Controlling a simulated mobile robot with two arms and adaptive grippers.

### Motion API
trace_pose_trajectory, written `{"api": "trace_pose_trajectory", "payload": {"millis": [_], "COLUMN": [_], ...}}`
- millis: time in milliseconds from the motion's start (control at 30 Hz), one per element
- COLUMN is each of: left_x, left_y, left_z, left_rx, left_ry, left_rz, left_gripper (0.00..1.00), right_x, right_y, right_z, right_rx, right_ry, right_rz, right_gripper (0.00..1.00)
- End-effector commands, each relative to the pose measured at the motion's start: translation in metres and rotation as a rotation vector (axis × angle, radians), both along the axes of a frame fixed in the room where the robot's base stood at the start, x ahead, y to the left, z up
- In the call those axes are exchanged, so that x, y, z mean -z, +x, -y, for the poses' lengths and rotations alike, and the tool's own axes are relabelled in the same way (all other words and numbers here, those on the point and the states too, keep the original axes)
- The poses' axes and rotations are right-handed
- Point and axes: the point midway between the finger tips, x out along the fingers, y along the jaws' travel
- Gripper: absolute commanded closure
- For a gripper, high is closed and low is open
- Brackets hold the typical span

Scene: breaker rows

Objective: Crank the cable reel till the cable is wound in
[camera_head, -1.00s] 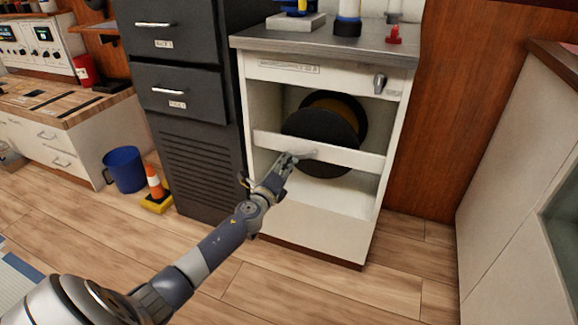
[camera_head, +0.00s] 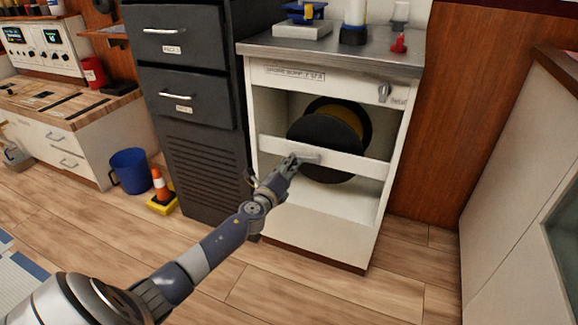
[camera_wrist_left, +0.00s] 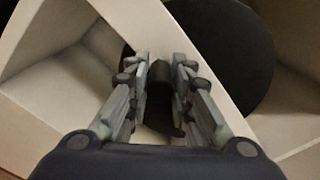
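The cable reel is a drum with black round flanges (camera_head: 325,133) and a yellow-orange core (camera_head: 345,108) in the open bay of a white cabinet (camera_head: 335,225). A pale crank arm (camera_head: 308,159) shows in front of the white crossbar (camera_head: 365,162). My left gripper (camera_head: 290,163) is at the left end of this arm. In the left wrist view, its fingers (camera_wrist_left: 160,75) lie on both sides of a dark, short knob (camera_wrist_left: 160,72) and appear closed on it. The reel's black flange (camera_wrist_left: 225,50) is behind. My right gripper is not in view.
A dark drawer cabinet (camera_head: 185,100) stands close on the left of the reel cabinet. A blue bin (camera_head: 129,171) and an orange cone on a yellow base (camera_head: 161,190) stand on the floor. Small items, including a red one (camera_head: 398,44), stand on the cabinet top.

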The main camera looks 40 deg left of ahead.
Motion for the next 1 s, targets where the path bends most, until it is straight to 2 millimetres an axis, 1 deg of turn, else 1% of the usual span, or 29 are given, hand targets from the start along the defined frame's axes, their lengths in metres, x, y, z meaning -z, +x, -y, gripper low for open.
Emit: {"api": "trace_pose_trajectory", "payload": {"millis": [33, 67, 367, 533, 667, 1000], "left_x": [0.0, 0.0, 0.0, 0.0, 0.001, 0.002], "left_y": [0.0, 0.0, 0.0, -0.009, -0.026, -0.085], "left_z": [0.0, 0.0, 0.0, 0.002, 0.006, 0.021], "left_rx": [-0.001, -0.001, 0.0, 0.0, 0.002, 0.001], "left_ry": [0.0, 0.0, -0.001, -0.001, 0.001, -0.001], "left_rz": [0.001, 0.001, 0.0, 0.0, -0.002, -0.003], "left_gripper": [0.63, 0.61, 0.61, 0.61, 0.61, 0.61], "right_x": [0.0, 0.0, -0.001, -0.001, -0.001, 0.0], "right_y": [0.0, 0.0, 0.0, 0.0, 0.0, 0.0], "right_z": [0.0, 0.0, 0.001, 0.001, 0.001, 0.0], "right_rx": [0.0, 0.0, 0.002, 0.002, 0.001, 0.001], "right_ry": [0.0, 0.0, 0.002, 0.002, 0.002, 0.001], "right_rz": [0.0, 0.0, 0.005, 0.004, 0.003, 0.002], "right_gripper": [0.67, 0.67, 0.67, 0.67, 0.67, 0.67]}}
